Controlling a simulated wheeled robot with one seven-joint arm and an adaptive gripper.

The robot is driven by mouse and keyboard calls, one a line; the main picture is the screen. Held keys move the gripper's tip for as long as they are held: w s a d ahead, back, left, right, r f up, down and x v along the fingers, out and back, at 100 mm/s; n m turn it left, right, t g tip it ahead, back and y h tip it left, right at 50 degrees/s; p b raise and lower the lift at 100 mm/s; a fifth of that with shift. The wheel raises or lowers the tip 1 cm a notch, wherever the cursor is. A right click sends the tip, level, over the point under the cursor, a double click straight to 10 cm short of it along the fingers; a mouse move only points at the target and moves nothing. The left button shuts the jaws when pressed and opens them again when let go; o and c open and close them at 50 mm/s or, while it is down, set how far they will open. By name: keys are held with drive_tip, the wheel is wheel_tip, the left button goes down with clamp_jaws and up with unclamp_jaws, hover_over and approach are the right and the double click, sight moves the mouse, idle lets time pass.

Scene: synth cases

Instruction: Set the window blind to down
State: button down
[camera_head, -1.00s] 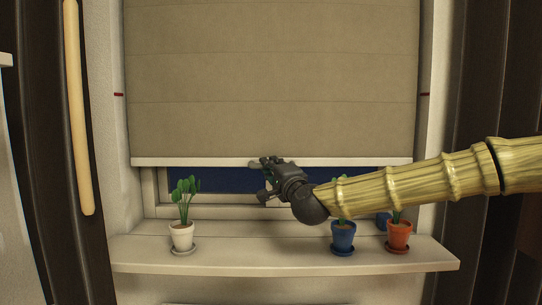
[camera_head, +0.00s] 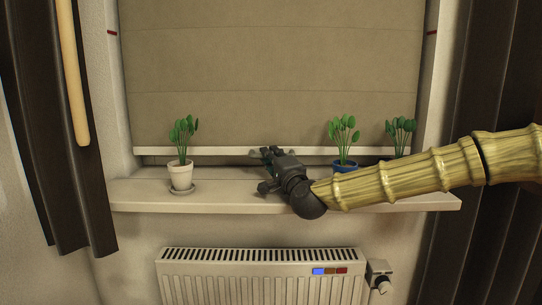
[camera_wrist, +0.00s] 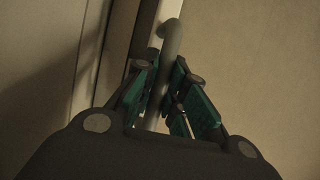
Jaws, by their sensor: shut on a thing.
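The beige window blind (camera_head: 270,80) covers the window almost down to the sill. Its pale bottom bar (camera_head: 215,151) hangs level just above the back of the sill (camera_head: 240,203). My gripper (camera_head: 268,154) is at the middle of the bar. In the wrist view my gripper (camera_wrist: 170,95) has its teal-padded fingers shut around a grey handle (camera_wrist: 173,38) fixed to the pale bar (camera_wrist: 150,45). The fingers hide part of the handle.
A plant in a white pot (camera_head: 180,175) stands left on the sill. A plant in a blue pot (camera_head: 345,167) and another plant (camera_head: 400,132) stand right, partly behind my arm. A radiator (camera_head: 260,275) is below. Dark curtains (camera_head: 65,150) flank the window.

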drive_tip(key=shift+f, duration=0.45)
drive_tip(key=c, duration=1.5)
unclamp_jaws()
drive_tip(key=shift+o, duration=0.2)
drive_tip(key=shift+r, duration=0.1)
drive_tip(key=shift+r, duration=0.2)
wheel_tip(320, 180, up, 10)
drive_tip(key=shift+f, duration=0.15)
drive_tip(key=b+v, duration=0.2)
drive_tip(key=v, duration=1)
drive_tip(key=shift+s, duration=0.2)
